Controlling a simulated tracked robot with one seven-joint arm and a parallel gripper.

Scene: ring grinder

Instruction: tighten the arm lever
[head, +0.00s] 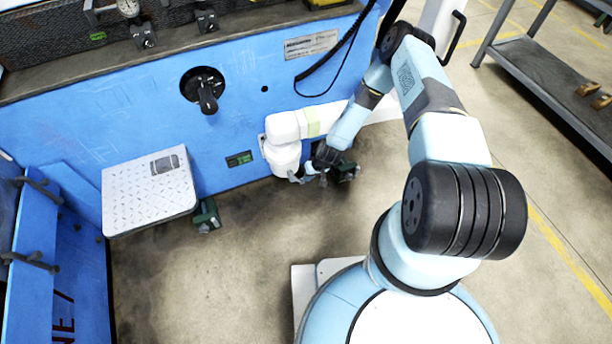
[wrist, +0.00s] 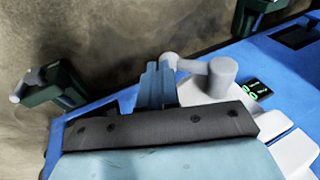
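The arm lever (wrist: 195,66) is a grey piece with a thick round hub and a thin bar ending in a rounded knob, on top of the white arm (wrist: 212,94) in the wrist view. In the head view the white arm (head: 283,127) sticks out from the blue machine, and the lever (head: 300,178) shows small at its lower end. My gripper (wrist: 158,68) has its blue fingers side by side with no clear gap. The fingertips are beside the lever's knob in the wrist view; whether they touch it cannot be told. My gripper (head: 322,172) is partly hidden in the head view.
The blue machine front (head: 240,95) is close behind the lever. A dark green box (head: 346,170) is beside my gripper, and another (head: 206,215) is below the metal step plate (head: 150,190). A black knob (head: 206,93) sticks out of the front. Floor at centre is clear.

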